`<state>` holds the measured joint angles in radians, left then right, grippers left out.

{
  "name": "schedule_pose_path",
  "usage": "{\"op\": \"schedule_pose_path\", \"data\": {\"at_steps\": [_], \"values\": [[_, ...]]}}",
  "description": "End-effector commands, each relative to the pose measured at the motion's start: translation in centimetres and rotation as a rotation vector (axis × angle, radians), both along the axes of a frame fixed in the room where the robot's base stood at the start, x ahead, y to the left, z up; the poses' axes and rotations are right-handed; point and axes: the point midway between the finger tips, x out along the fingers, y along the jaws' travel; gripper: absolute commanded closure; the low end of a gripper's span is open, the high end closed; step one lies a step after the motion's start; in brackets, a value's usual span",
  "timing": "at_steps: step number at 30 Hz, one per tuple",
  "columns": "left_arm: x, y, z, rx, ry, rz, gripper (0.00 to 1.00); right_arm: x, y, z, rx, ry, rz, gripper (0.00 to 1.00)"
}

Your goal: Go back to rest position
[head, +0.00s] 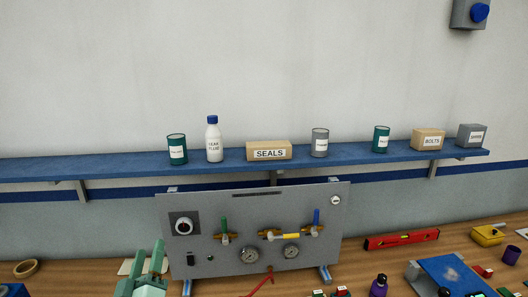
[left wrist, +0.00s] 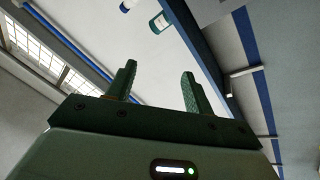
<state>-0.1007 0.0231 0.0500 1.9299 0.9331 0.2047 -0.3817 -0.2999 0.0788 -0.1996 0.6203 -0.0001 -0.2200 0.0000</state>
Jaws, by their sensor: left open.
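My left gripper (head: 150,262) shows at the bottom left of the head view, its green fingers pointing up in front of the bench, left of the grey panel. In the left wrist view the two green fingers (left wrist: 158,88) stand apart with nothing between them, so it is open and empty. My right gripper is in neither view.
A grey panel (head: 215,263) with gauges and valves stands on the wooden bench (head: 380,255). A blue shelf (head: 110,168) above holds cans, a bottle and boxes. A red level (head: 402,239), a yellow case (head: 487,235) and a tape roll (head: 26,268) lie on the bench.

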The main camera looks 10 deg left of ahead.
Motion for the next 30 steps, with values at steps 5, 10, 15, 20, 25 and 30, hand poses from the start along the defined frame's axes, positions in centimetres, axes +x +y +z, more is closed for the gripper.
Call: {"op": "schedule_pose_path", "data": {"at_steps": [5,10,15,20,25,30], "values": [[-4.6,-8.5,-6.7,0.611,0.409,-0.287,0.48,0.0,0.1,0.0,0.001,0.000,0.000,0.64],[-10.6,-8.2,-12.9,1.012,0.803,-0.359,0.48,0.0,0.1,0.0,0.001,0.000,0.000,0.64],[-16.2,-4.6,-15.3,1.264,1.127,-0.320,0.48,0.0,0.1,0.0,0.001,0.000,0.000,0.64],[-21.3,-0.5,-15.1,1.431,1.405,-0.227,0.48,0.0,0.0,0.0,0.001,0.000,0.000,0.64],[-21.1,-0.9,-22.3,1.423,1.457,-0.291,0.48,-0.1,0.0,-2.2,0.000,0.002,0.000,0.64],[-21.1,-2.3,-31.0,1.376,1.472,-0.391,0.48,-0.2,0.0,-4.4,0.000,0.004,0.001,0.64]]}}
